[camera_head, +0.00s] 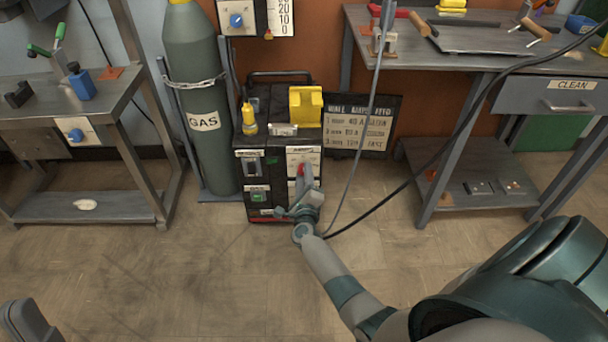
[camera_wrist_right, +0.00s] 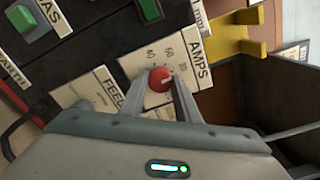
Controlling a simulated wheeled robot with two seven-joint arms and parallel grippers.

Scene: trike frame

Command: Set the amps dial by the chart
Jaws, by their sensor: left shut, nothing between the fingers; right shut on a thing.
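The amps dial (camera_wrist_right: 160,79) is a round red knob with a pale pointer line, on a white plate (camera_wrist_right: 188,47) marked AMPS with numbers around it. In the head view the dial (camera_head: 301,169) shows on the front of the dark welding machine (camera_head: 270,200). My right gripper (camera_head: 304,180) reaches the dial from the front; in the right wrist view its fingers (camera_wrist_right: 161,88) are shut on both sides of it. The chart (camera_head: 360,125), headed with wall, amps and feed, stands right of the machine; its rows are only partly legible. My left gripper (camera_head: 30,322) is shut and empty at the bottom left.
A FEED plate (camera_wrist_right: 100,92) sits beside the amps plate. A grey gas cylinder (camera_head: 200,90) stands left of the machine. A yellow bottle (camera_head: 249,118) and yellow block (camera_head: 306,106) sit on top. A cable (camera_head: 420,170) crosses in front of the right workbench (camera_head: 440,65). The floor ahead is clear.

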